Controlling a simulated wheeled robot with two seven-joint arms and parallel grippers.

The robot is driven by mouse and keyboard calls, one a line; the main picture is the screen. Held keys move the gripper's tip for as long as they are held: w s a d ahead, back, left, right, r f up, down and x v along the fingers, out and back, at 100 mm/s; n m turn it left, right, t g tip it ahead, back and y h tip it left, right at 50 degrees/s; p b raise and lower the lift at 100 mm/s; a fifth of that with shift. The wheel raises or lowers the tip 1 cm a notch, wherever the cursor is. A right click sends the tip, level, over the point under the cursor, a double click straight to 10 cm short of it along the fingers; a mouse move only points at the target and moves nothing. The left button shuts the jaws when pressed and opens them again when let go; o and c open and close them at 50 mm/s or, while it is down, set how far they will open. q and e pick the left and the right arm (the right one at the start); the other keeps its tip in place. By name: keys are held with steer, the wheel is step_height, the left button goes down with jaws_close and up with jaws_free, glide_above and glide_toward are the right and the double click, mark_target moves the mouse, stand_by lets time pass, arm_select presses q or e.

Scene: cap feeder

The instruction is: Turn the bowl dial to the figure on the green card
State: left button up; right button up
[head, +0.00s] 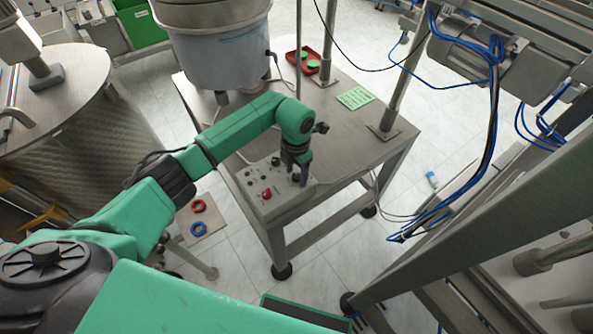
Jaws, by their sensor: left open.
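The green card (355,98) lies flat on the back right of the steel table; its writing is too small to read. A grey control box (272,204) sits at the table's front edge, with several dark knobs and a red button (267,194) on its top. My left gripper (300,179) points down over the right part of the box, its fingers open. It hides what lies under it, so I cannot tell whether the fingers are around the bowl dial or above it. My right gripper is out of view.
A large feeder bowl (222,52) stands on the table's back left. A metal post (388,112) rises at the right. Red (199,206) and blue (198,229) rings lie on a lower board at left.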

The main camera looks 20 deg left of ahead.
arm_select(q)
steer(key=shift+c, duration=0.3)
jaws_close()
steer(key=shift+n, duration=0.3)
steer(key=n+b, duration=0.1)
steer(key=n, duration=0.3)
steer(key=shift+w, duration=0.1)
steer(key=n, duration=0.5)
steer(key=shift+n, duration=0.3)
steer(key=n, duration=0.5)
steer(key=shift+r, duration=0.1)
steer(key=n, duration=0.5)
steer(key=shift+p, duration=0.4)
